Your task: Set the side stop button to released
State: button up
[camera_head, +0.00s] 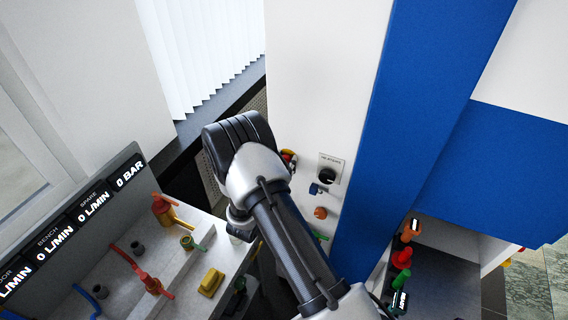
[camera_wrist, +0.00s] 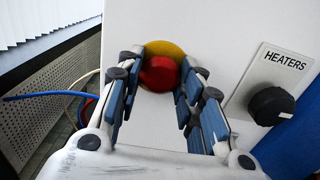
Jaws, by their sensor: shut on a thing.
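The side stop button is a red mushroom head (camera_wrist: 159,74) on a yellow round base (camera_wrist: 165,48), set on a white cabinet side. My gripper (camera_wrist: 158,88) has its two blue-padded fingers on either side of the red head in the wrist view, closed around it. In the head view the stop button (camera_head: 288,157) is mostly hidden behind my wrist, with only a bit of red and yellow showing. Whether the button is pressed in or out cannot be told.
A black HEATERS knob (camera_wrist: 271,105) sits just right of the button. Below it in the head view are a blue key-like part (camera_head: 317,189) and an orange knob (camera_head: 320,212). A bench with valves and a yellow block (camera_head: 211,282) stands at lower left. Blue and white hoses (camera_wrist: 50,96) run at left.

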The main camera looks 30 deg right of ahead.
jog(key=shift+s+a+f+b, duration=0.1)
jog(key=shift+s+a+b, duration=0.3)
jog(key=shift+a+b, duration=0.1)
grip_shut()
jog(key=o, duration=0.9)
grip_release()
jog(key=shift+o, duration=1.3)
jog(key=shift+s+a, duration=0.15)
jog(key=shift+o, duration=0.8)
jog(key=v, duration=1.1)
jog(key=shift+s+a, duration=0.3)
